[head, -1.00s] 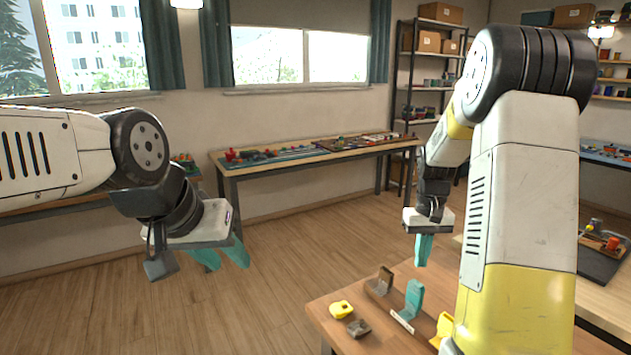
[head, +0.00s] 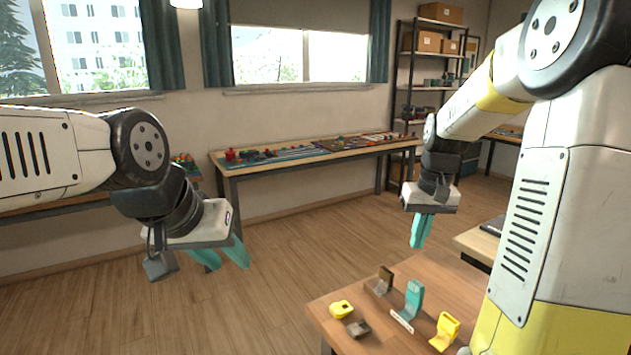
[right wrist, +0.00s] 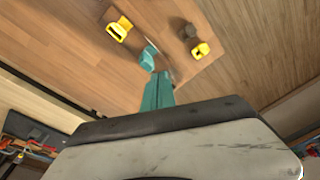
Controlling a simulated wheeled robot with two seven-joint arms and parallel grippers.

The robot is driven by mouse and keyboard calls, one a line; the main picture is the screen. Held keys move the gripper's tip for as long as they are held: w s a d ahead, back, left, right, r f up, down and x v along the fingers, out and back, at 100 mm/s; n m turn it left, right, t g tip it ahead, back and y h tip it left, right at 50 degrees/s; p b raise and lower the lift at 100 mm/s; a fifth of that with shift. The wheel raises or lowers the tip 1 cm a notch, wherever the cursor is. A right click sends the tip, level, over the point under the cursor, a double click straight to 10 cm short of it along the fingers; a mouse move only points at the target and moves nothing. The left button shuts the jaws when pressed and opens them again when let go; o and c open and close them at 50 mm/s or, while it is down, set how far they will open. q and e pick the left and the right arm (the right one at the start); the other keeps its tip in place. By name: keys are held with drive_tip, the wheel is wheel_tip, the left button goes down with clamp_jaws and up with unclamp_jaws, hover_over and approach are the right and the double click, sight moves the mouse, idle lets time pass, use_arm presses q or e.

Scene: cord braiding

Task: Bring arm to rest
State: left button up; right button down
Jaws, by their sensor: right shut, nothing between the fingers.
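My right gripper (head: 422,230) hangs with its teal fingers pointing down, above and beyond the far edge of the small wooden table in the head view. Its fingers are together with nothing between them. In the right wrist view the shut teal fingers (right wrist: 158,92) show above the table. My left gripper (head: 224,255) is at the left of the head view, over the bare floor. Its two teal fingers stand apart with nothing visible between them.
The wooden table (head: 420,275) holds a teal holder (head: 412,300), a yellow holder (head: 446,330), a yellow piece (head: 341,309) and dark pieces (head: 358,328). A long workbench (head: 300,154) stands by the far wall. Open floor (head: 270,300) lies between.

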drive_tip(key=s+a+r+t, duration=0.2)
drive_tip(key=s+a+r, duration=0.2)
drive_tip(key=s, duration=0.5)
drive_tip(key=s+a+r+t+y, duration=0.1)
drive_tip(key=s+a+r+t, duration=0.1)
drive_tip(key=s+a, duration=0.3)
drive_tip(key=s+r, duration=0.1)
drive_tip(key=s, duration=0.3)
drive_tip(key=shift+s+r+n+t, duration=0.25)
drive_tip(key=shift+r+n+t, duration=0.05)
drive_tip(key=shift+r+t, duration=0.1)
